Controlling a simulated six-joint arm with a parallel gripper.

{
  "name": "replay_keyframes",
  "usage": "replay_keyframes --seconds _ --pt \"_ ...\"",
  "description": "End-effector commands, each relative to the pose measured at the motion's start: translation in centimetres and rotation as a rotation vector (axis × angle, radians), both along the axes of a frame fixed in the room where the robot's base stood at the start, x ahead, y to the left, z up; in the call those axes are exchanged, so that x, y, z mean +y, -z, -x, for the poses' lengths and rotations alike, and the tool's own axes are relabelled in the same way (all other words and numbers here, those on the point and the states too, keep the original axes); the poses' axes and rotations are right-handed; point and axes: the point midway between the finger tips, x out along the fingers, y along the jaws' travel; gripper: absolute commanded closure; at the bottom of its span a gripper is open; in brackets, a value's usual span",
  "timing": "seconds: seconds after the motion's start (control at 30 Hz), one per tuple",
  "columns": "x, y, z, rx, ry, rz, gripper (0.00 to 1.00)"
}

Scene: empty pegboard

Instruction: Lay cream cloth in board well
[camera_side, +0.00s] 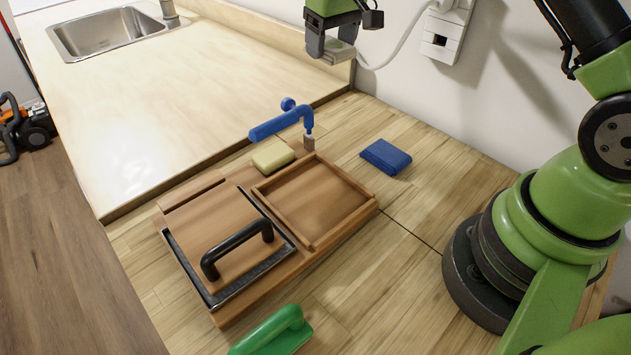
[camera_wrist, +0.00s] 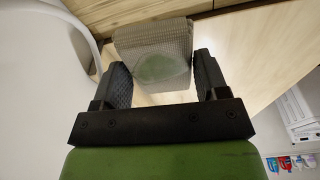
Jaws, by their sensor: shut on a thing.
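My gripper (camera_side: 328,46) is at the top of the side view, high above the counter near the wall. It is shut on a folded, waffle-textured cloth (camera_wrist: 154,42), pale cream-grey, which sits between the two fingers in the wrist view. The cloth shows only partly in the side view (camera_side: 341,53). The wooden board (camera_side: 228,318) lies on the counter below, well apart from the gripper. Its square, raised-rim well (camera_side: 315,202) is on the right side and looks empty.
A black handle (camera_side: 237,246) stands on the board's left part. A pale yellow block (camera_side: 273,155) and a blue tool (camera_side: 276,125) are by its back edge. A blue block (camera_side: 386,157) lies right of the board, a green-handled tool (camera_side: 275,335) in front. A sink (camera_side: 112,32) is far left.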

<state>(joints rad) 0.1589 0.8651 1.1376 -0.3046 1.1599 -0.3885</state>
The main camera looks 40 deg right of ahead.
Motion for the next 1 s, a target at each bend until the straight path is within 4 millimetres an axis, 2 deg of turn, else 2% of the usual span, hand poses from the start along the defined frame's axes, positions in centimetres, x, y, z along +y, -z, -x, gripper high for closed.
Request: replay_keyframes --seconds 0.07,0.37,0.57,0.7,0.9,1.0 --pt "0.0 -1.8 -0.1 -0.006 0.001 0.001 0.56" --pt "6.3 -1.7 2.4 0.006 -0.031 0.008 0.56" --pt "11.5 -1.7 6.0 0.006 -0.056 0.01 0.56" --pt "14.7 -1.7 9.4 0.003 -0.077 0.007 0.56" --pt "17.2 -1.4 13.2 0.0 -0.094 0.002 0.56" --pt "17.7 -0.8 14.3 0.003 -0.096 0.001 0.56"
